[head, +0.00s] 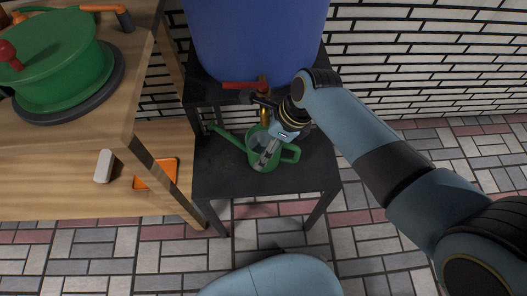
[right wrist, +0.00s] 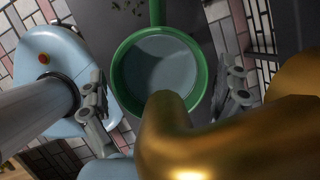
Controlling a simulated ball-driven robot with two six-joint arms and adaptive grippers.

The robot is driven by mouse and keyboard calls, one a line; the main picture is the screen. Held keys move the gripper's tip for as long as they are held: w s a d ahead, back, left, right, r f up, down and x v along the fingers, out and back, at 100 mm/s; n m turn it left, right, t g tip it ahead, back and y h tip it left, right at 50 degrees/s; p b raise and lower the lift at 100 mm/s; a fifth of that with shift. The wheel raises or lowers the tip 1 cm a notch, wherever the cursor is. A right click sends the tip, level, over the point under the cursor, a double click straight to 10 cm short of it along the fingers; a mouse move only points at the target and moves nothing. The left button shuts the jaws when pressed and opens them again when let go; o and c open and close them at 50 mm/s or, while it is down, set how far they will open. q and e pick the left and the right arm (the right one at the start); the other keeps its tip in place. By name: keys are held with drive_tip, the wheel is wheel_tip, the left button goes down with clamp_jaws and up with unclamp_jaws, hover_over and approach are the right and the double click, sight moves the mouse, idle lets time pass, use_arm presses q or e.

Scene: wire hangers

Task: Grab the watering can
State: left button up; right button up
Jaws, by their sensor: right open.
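The green watering can (head: 253,146) stands upright on a low black table, its spout to the left and its handle to the right. My right gripper (head: 265,156) is over the can, under a brass tap (head: 263,115). In the right wrist view, the can's round green rim (right wrist: 117,75) lies between the two spread fingers of the gripper (right wrist: 165,82), with a grey surface inside. The brass tap (right wrist: 165,140) hides the lower part of the rim there. Whether a finger touches the can is unclear. My left gripper is not in view.
A large blue barrel (head: 255,35) with a red tap lever (head: 244,86) stands behind and above the can. A wooden table (head: 140,90) with a green round container (head: 60,60) is at left. The black table (head: 225,180) is clear in front of the can.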

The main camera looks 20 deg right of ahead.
drive_tip(key=c, duration=1.6)
drive_tip(key=shift+r, duration=0.15)
